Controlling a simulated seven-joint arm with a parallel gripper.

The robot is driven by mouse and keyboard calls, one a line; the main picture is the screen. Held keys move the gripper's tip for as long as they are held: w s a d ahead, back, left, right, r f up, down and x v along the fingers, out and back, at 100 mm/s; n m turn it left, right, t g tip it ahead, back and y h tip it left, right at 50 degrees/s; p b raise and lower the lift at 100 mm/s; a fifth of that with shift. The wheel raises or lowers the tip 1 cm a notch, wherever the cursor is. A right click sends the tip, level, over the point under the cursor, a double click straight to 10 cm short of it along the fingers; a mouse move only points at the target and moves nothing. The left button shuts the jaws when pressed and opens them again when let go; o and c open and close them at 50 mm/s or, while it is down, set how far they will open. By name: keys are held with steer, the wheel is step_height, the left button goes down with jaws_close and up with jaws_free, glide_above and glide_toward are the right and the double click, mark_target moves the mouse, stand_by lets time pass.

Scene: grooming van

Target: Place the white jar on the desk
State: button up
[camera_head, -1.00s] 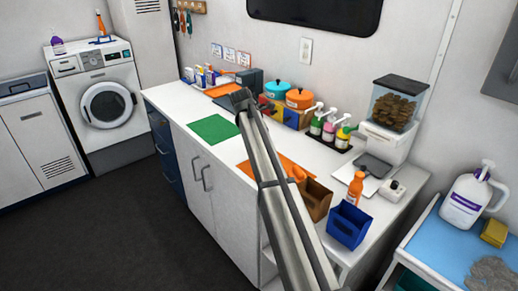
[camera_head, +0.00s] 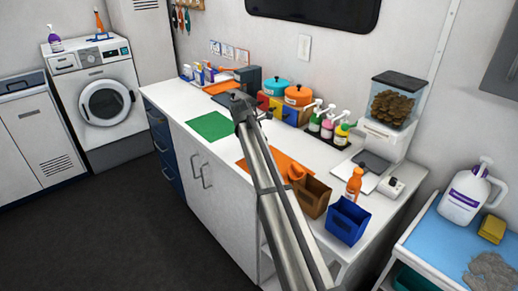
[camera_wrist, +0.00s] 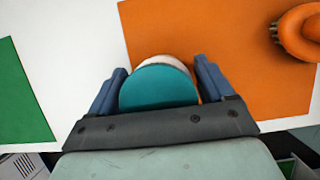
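My gripper (camera_wrist: 160,76) has its two blue-grey fingers on either side of a round jar (camera_wrist: 158,88) in the wrist view. The jar shows a teal top and a thin pale rim. The fingers seem to touch both its sides, so the gripper looks shut on it. In the head view my gripper (camera_head: 243,106) is over the long white desk (camera_head: 172,102), and the jar cannot be made out. The jar overlaps the edge of the orange mat (camera_wrist: 220,40) in the wrist view. Whether its base touches the surface is hidden.
A green mat (camera_head: 210,125) lies left of my gripper. An orange brush (camera_head: 296,172), brown bin (camera_head: 315,197), blue bin (camera_head: 347,222) and orange bottle (camera_head: 354,185) stand toward the near right. Pump bottles (camera_head: 328,125) and pots (camera_head: 298,95) line the back. White surface between mats is clear.

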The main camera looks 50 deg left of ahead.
steer(key=shift+o, duration=1.4)
steer(key=v, duration=1.2)
steer(key=shift+s+r, duration=0.1)
steer(key=shift+r, duration=0.05)
